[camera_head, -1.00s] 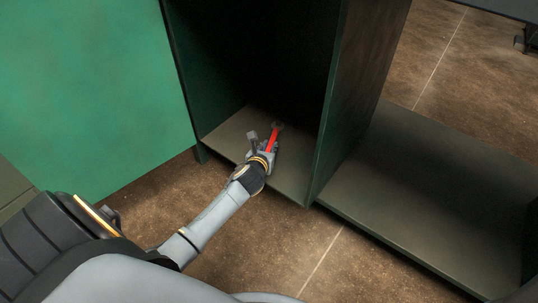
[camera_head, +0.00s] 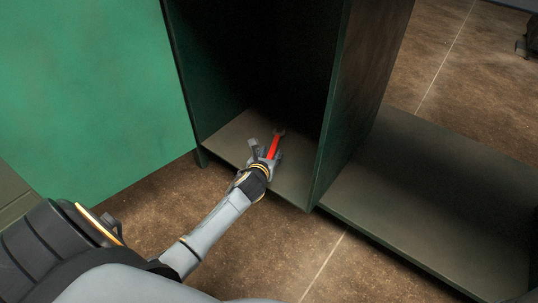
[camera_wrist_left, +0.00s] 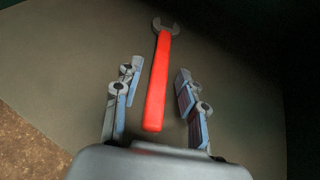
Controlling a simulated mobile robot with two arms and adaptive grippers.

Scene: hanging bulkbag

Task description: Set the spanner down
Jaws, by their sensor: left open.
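The spanner (camera_head: 274,146) has a red handle and a dark grey open-ended head. It lies on the bottom shelf (camera_head: 228,138) of the dark green cabinet, its head pointing into the cabinet. In the left wrist view the spanner (camera_wrist_left: 159,80) lies between the spread fingers, with a gap on both sides. My left gripper (camera_head: 262,152) is open at the near end of the handle; its fingers (camera_wrist_left: 160,100) touch neither side of it in the wrist view. My right gripper is not in view.
A green door (camera_head: 90,90) stands at the left of the cabinet. The cabinet's side wall (camera_head: 360,90) rises close to the right of my gripper. A low, empty shelf (camera_head: 430,200) lies farther right. The cabinet interior behind the spanner is dark.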

